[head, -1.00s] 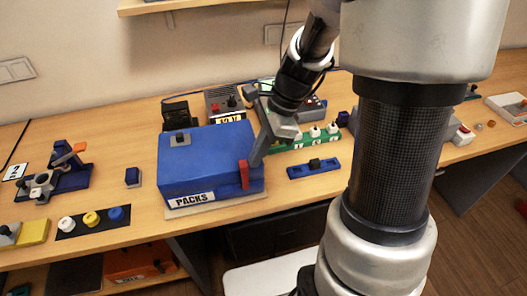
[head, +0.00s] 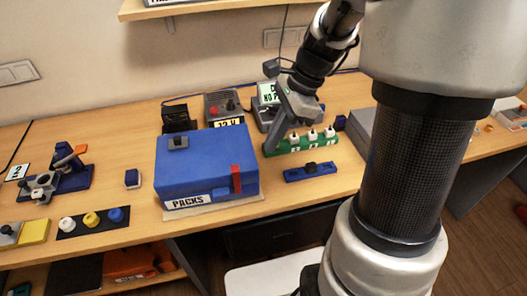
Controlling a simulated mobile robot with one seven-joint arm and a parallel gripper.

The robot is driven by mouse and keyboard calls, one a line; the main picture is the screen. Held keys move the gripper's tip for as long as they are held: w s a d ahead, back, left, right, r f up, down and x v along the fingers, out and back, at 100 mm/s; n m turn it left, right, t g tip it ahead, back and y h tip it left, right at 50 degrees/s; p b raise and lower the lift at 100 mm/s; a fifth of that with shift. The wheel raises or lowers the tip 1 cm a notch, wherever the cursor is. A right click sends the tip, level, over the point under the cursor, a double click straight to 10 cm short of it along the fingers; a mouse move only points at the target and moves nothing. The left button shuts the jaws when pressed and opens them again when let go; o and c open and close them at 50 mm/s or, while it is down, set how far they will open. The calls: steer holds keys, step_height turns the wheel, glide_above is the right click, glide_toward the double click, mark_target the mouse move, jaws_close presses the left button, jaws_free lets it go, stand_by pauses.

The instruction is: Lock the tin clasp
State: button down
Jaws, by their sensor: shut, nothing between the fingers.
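The blue tin (head: 200,165), labelled PACKS, stands on a pale mat near the table's front edge with its lid down. Its red clasp (head: 236,179) is an upright strip on the front face near the right corner. From this distance I cannot tell whether it is fully locked. My gripper (head: 268,151) is shut and empty. It is to the right of the tin, apart from the clasp, with its tips by the left end of the green strip.
The green strip (head: 318,148) with white knobs lies right of the tin, and a blue bar (head: 309,172) lies in front of it. A power supply (head: 224,106) stands behind the tin. A small blue block (head: 132,178) and a black strip of coloured knobs (head: 92,221) are to the left.

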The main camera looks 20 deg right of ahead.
steer(key=shift+v, duration=1.95)
steer(key=s+a+r+n+t+h+p, duration=0.2)
steer(key=s+r+n+t+h, duration=0.2)
steer(key=s+r+n, duration=0.7)
steer(key=shift+s+a+n+t+p, duration=0.3)
steer(key=shift+s+n+t, duration=0.5)
steer(key=shift+n, duration=2.8)
steer(key=shift+r, duration=0.1)
